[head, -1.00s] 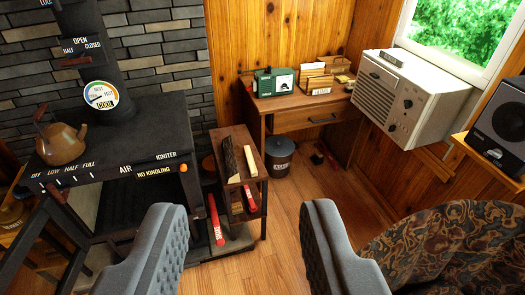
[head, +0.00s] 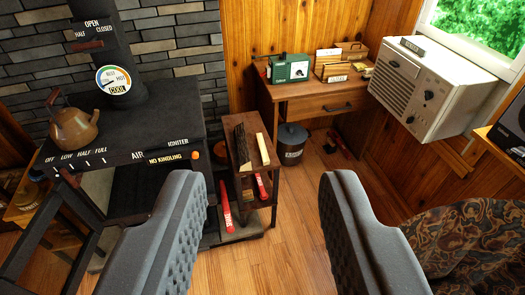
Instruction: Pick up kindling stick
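A pale wooden stick (head: 262,149), which looks like the kindling stick, lies on the top of a small brown wooden shelf stand (head: 255,173). A dark, bark-covered piece (head: 242,148) lies just to its left, with a narrow gap between them. My gripper (head: 264,190) is open and empty. Its two grey padded fingers stand wide apart in the foreground, and the stand shows between them, farther away. The gripper touches neither piece.
The black stove (head: 130,125) with a copper kettle (head: 75,128) stands left of the stand. A desk (head: 315,95) and lidded bucket (head: 291,143) are behind it. A patterned armchair (head: 465,235) fills the lower right. Wooden floor (head: 275,262) is clear in front.

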